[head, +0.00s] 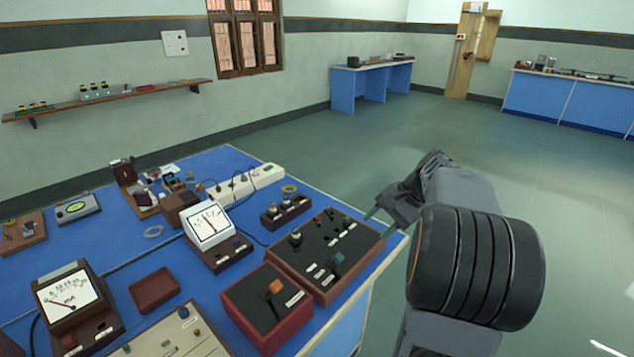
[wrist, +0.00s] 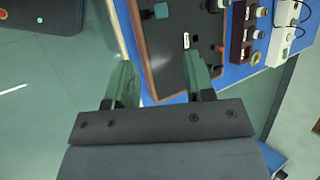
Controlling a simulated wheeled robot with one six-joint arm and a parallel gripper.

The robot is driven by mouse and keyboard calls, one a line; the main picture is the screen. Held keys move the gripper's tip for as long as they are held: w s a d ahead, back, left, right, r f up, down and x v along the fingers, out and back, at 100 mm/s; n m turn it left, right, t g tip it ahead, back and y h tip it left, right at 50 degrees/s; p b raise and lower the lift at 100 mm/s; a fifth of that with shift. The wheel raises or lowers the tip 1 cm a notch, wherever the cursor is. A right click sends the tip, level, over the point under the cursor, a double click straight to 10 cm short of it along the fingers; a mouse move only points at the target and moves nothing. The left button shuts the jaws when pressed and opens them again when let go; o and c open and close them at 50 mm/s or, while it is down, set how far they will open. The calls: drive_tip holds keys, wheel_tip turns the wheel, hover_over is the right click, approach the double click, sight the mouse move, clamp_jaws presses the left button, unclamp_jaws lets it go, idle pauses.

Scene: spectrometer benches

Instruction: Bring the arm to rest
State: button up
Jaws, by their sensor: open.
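My gripper (head: 374,224) is at the right edge of the blue bench (head: 233,160) in the head view, just beyond the corner of a dark wood-framed control panel (head: 325,248). In the wrist view my gripper (wrist: 160,85) shows two greenish fingers spread apart, with nothing between them but the view of the panel (wrist: 168,60) and bench edge. The fingers appear above the panel's edge; whether they touch it I cannot tell. My arm is bent and stands over the floor to the right of the bench.
A red box with an orange knob (head: 265,305), a white-faced meter (head: 209,225), a milliammeter (head: 70,300) and a white power strip (head: 245,185) crowd the bench. Open green floor (head: 560,220) lies to the right. Other blue benches (head: 372,85) stand far back.

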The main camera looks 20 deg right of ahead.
drive_tip(key=s+a+f+n+g+h+p, duration=0.1)
drive_tip(key=s+f+n+h, duration=0.1)
drive_tip(key=s+f+h, duration=0.15)
drive_tip(key=s+a+r+n+h+p, duration=0.1)
drive_tip(key=s+a+r+n+p, duration=0.1)
drive_tip(key=a+n, duration=0.3)
drive_tip(key=s+a+r+n+t+h+p, duration=0.1)
drive_tip(key=s+a+r+n+h+p, duration=0.1)
drive_tip(key=a, duration=1.1)
drive_tip(key=s+n+p, duration=0.1)
drive_tip(key=s+n, duration=0.1)
drive_tip(key=n, duration=0.1)
drive_tip(key=shift+s+t, duration=0.15)
drive_tip(key=shift+t, duration=0.15)
drive_tip(key=shift+d, duration=0.1)
idle(5.2)
